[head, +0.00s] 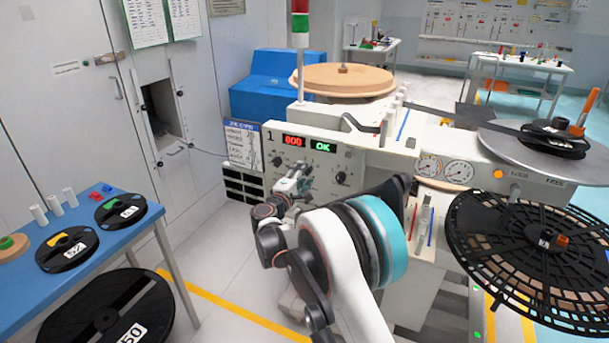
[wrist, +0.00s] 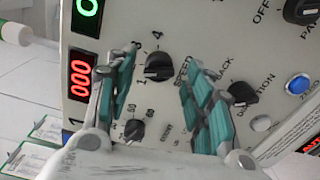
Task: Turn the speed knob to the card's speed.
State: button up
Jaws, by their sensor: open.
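The speed knob (wrist: 158,66) is a dark knob on a pale panel, with the word SPEED beside it and the numbers 3 and 4 near its edge. My gripper (wrist: 160,58) is open in the wrist view, its teal-padded fingers on either side of this knob. I cannot tell whether they touch it or where its pointer is set. In the head view my gripper (head: 297,178) is in front of the panel (head: 345,157) of station 1, hiding part of it. A card with a blue heading (head: 242,145) hangs left of the panel; its writing is too small to read.
Close by are a knob marked 60 and 80 (wrist: 135,130), a direction knob (wrist: 243,94) and a blue button (wrist: 298,84). The panel shows red 000 (head: 293,141) and green OK (head: 323,147). A blue table with reels (head: 140,222) stands left.

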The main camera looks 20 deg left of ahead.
jog(key=s, duration=1)
jog(key=shift+s+a, duration=0.4)
